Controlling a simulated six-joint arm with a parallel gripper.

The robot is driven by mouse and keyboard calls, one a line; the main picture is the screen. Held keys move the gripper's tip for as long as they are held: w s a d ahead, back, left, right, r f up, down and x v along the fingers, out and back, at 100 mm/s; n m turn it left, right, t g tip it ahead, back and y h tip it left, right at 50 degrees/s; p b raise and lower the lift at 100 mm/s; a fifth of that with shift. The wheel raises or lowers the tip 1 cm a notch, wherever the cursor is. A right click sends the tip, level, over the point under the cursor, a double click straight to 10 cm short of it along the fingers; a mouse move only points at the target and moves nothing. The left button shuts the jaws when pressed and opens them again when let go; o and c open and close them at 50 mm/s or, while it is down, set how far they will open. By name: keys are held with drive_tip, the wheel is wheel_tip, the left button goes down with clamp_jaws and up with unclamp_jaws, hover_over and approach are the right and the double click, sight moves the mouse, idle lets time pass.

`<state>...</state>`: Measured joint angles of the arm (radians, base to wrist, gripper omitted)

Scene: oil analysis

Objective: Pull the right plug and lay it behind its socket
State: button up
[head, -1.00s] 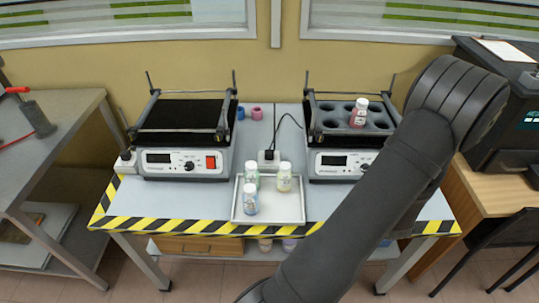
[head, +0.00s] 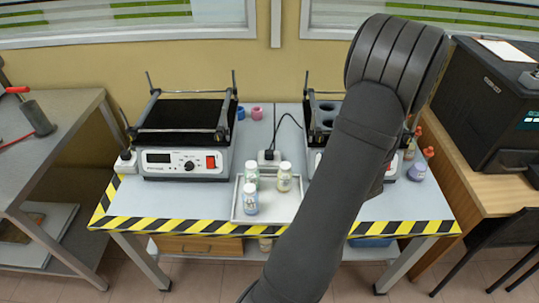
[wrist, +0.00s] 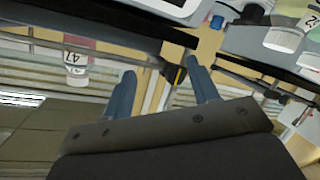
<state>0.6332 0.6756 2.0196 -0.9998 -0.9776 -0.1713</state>
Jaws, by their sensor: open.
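The right socket with its plug (head: 268,156) stands between the two shakers in the head view, and a black cable (head: 289,119) loops up from it. Plug and socket are too small to tell apart clearly. The left socket (head: 125,161) stands at the table's left edge, with a plug and cable on it. My gripper (wrist: 163,88) is open and empty in the wrist view, its two blue-grey fingers apart. In the head view my gripper is hidden behind my arm, so its distance from the right plug cannot be told.
A tray (head: 284,212) with three bottles stands in front of the right socket. The left shaker (head: 187,142) and the partly hidden right shaker (head: 316,112) flank it. Blue and pink items (head: 256,113) lie behind. Flasks (head: 419,165) stand at the right. Labelled bottles (wrist: 77,58) show in the wrist view.

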drive_tip(key=w+a+r+n+g+y, duration=0.15)
drive_tip(key=a+r+n, duration=0.25)
drive_tip(key=a+n, duration=0.45)
drive_tip(key=w+a+r+n+y, duration=0.25)
drive_tip(key=a+r+n, duration=0.25)
drive_tip(key=a, duration=0.6)
drive_tip(key=w+a+r+n+y, duration=0.1)
drive_tip(key=a+r+n+y, duration=0.1)
drive_tip(key=a+r+n, duration=0.5)
drive_tip(key=w+d+f+m+g+h, duration=0.4)
drive_tip(key=w+d+f+m+h, duration=0.65)
drive_tip(key=m, duration=0.65)
drive_tip(key=a+f+m+g, duration=0.1)
drive_tip(key=f+m+g, duration=0.1)
drive_tip(key=f+m, duration=0.1)
drive_tip(key=s+a+f+m+g+y, duration=0.1)
drive_tip(key=f+m+g, duration=0.2)
drive_tip(key=m, duration=0.1)
drive_tip(key=s+a+f+m+g, duration=0.1)
drive_tip(key=f+m+g, duration=0.2)
drive_tip(key=m, duration=0.1)
drive_tip(key=shift+s+a+f, duration=0.1)
drive_tip(key=shift+s+a, duration=0.15)
drive_tip(key=shift+a, duration=0.15)
drive_tip(key=shift+s+a+f+m+g+y, duration=0.15)
drive_tip(key=shift+s+a+m+g+y, duration=0.25)
drive_tip(key=shift+m, duration=0.15)
